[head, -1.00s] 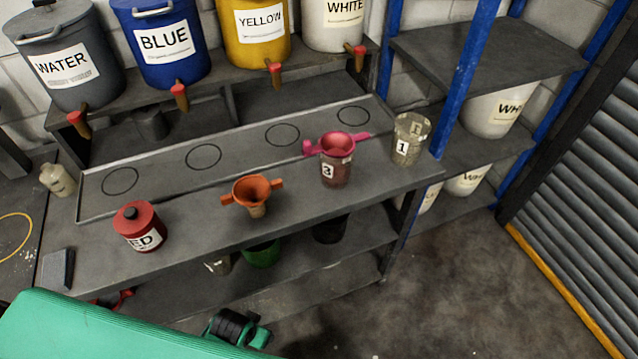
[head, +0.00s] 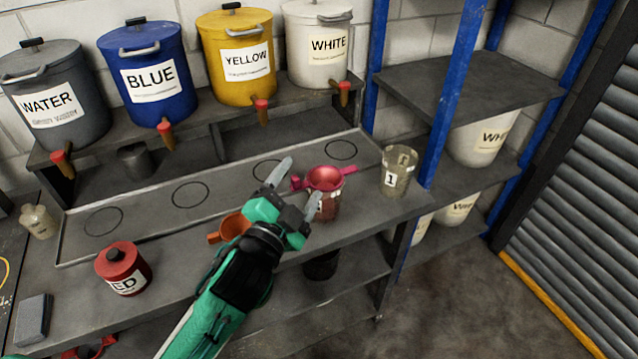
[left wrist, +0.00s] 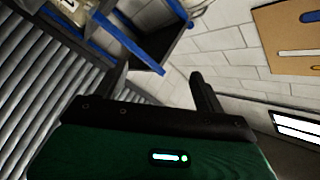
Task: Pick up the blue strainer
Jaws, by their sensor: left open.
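No blue strainer shows in either view. In the head view a pink-red strainer (head: 326,177) sits on a glass jar (head: 328,208) of dark red content. An orange strainer (head: 232,226) stands to its left on the bench, partly hidden by my left gripper. My left gripper (head: 303,178) is open and empty, its fingers just left of and in front of the pink-red strainer in the picture; I cannot tell whether they touch it. In the left wrist view its fingers (left wrist: 158,82) are apart, with wall and shelving beyond. My right gripper is not in view.
A clear jar labelled 1 (head: 398,172) stands right of the pink-red strainer. A red pot (head: 122,262) stands at the bench's left. Tapped buckets, including a blue one (head: 150,95), line the raised back shelf. A tray with marked circles (head: 230,180) lies empty.

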